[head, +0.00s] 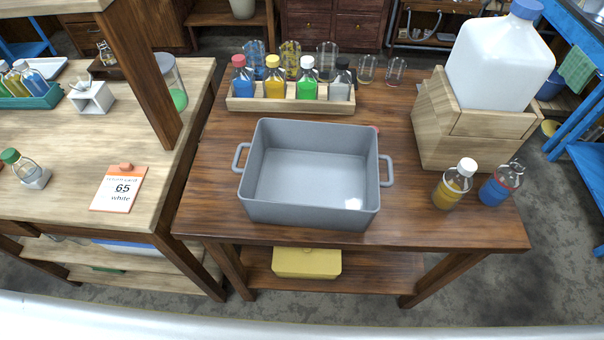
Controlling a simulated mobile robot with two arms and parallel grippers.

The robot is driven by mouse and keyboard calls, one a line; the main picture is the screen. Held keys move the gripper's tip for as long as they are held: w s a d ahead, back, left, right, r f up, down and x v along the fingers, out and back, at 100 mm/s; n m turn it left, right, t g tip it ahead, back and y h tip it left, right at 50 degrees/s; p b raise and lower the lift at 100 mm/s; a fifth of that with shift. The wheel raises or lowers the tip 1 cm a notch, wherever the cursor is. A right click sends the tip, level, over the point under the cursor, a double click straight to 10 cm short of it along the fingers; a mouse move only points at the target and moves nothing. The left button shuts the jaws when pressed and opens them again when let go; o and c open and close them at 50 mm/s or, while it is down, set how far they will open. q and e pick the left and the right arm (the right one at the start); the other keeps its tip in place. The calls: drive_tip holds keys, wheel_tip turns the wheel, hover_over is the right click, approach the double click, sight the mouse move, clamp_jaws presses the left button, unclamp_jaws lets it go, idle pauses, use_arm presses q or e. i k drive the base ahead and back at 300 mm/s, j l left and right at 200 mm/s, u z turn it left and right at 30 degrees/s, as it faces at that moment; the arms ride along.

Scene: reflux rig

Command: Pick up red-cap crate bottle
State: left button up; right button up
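A bottle with a red cap and blue liquid (242,80) stands upright at the left end of a low wooden crate (275,104) at the back of the dark wooden table. Neither of my grippers is in view.
A grey open bin (310,216) fills the table's middle. A white jug (497,65) sits in a wooden box at right, with two bottles in front. A pale bench (60,202) with a post (140,75) is at left. The table's front left is clear.

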sight(507, 179)
drive_tip(key=z, duration=1.35)
